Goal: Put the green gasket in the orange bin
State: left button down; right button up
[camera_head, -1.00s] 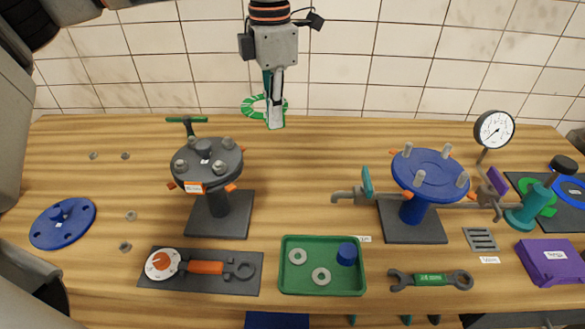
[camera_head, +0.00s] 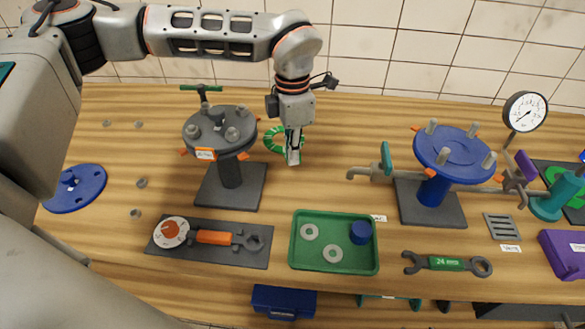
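A green ring-shaped gasket (camera_head: 271,143) hangs at my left gripper (camera_head: 292,154), which is shut on its right side. The gripper points down and holds the gasket above the wooden workbench, between the dark flange stand and the blue flange stand. Part of the gasket is hidden behind the fingers. My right gripper is not in view. No orange bin shows in the view.
The dark flange stand (camera_head: 231,172) and blue flange stand (camera_head: 432,190) rise from the bench. A green tray (camera_head: 334,268) with grey washers and a blue cup is in front. A wrench (camera_head: 447,263) lies beside it. A blue box (camera_head: 284,302) is below the bench edge.

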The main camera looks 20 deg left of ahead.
aim_at(292, 180)
pick_arm(q)
jog(key=shift+f, duration=2.65)
jog(key=shift+f, duration=0.2)
jog(key=c, duration=2.3)
grip_release()
jog(key=shift+r, duration=0.1)
